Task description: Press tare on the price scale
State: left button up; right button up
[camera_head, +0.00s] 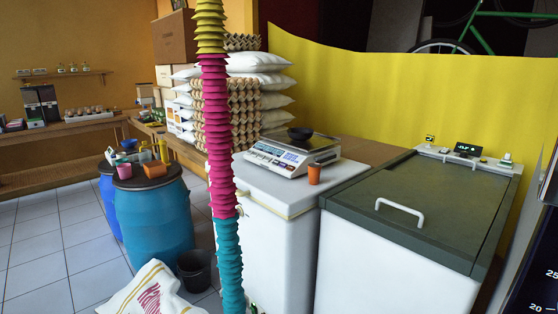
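The price scale (290,156) stands on top of the white chest (277,192) near the middle of the view. It is a white box with a keypad on its sloped front, and a dark bowl (300,134) sits on its top. The key labels are too small to read, so I cannot tell which one is tare. Neither of my grippers is in view.
A colourful stacked column (217,130) of yellow, pink and teal rises in front, just left of the scale. A dark-lidded chest (420,205) with a white handle stands right. Blue barrels (155,220), a black bucket (193,270) and a sack (150,292) occupy the left floor.

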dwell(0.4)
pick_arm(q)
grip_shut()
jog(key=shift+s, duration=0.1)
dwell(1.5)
